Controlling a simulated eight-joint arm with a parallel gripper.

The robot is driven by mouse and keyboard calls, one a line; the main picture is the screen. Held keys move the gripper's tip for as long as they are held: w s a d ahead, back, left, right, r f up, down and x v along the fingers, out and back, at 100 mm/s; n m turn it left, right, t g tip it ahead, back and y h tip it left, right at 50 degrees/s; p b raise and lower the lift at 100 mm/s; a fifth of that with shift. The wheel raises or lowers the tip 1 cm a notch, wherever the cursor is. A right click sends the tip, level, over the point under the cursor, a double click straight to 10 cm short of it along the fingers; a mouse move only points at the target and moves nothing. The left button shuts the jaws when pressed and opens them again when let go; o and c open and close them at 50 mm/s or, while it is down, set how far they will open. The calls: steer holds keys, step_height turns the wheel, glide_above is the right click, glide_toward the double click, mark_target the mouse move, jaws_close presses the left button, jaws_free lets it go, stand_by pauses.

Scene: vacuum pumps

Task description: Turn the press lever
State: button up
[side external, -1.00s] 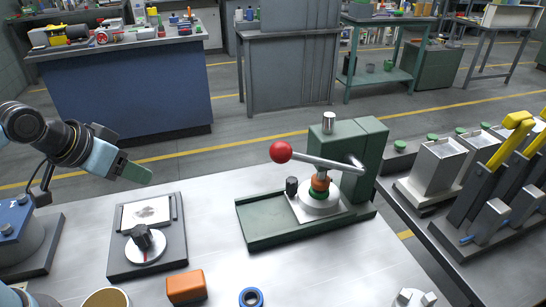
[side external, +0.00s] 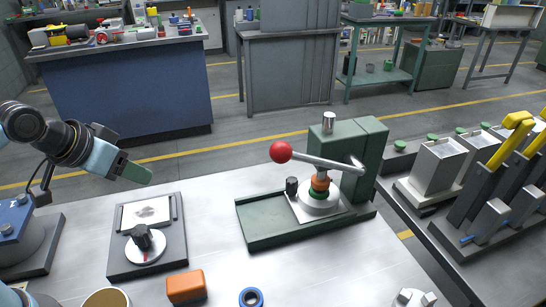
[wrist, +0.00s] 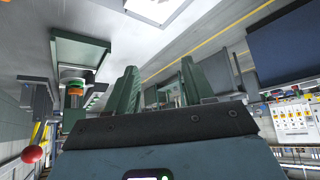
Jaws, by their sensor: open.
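The press lever (side external: 320,161) is a grey metal rod with a red ball knob (side external: 281,152) at its left end. It runs from the green press body (side external: 350,143), slightly raised toward the knob. Below it, an orange and green part (side external: 319,187) sits on a round pale base on the press plate. My gripper (side external: 147,176) is at the left, above the table, well apart from the lever. In the wrist view, my gripper (wrist: 160,82) shows two green fingers spread apart with nothing between them. The red knob (wrist: 32,154) shows there at the lower left.
A grey dial panel (side external: 147,235) lies on the table below my gripper. An orange block (side external: 186,286) and a blue ring (side external: 251,298) lie near the front. A side bench (side external: 470,220) with metal pumps stands at the right. The table between panel and press is clear.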

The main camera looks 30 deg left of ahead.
steer(key=shift+o, duration=0.8)
step_height(320, 180, up, 18)
steer(key=m+g+h, duration=0.2)
steer(key=m+g, duration=0.5)
steer(key=g, duration=0.1)
glide_above(279, 142)
steer(key=a, duration=0.1)
steer(key=shift+w+a+f, duration=0.1)
steer(key=shift+w+a, duration=0.1)
steer(key=shift+w, duration=0.25)
steer(key=shift+f, duration=0.1)
steer(key=shift+s+d+f, duration=0.15)
steer(key=shift+d+f, duration=0.1)
steer(key=shift+f, duration=1.2)
steer(key=shift+s+d+f, duration=0.15)
steer(key=shift+d+f, duration=0.05)
steer(key=shift+f, duration=1.2)
steer(key=shift+s+d+f, duration=0.15)
steer(key=shift+d+f, duration=0.1)
steer(key=shift+f, duration=1.2)
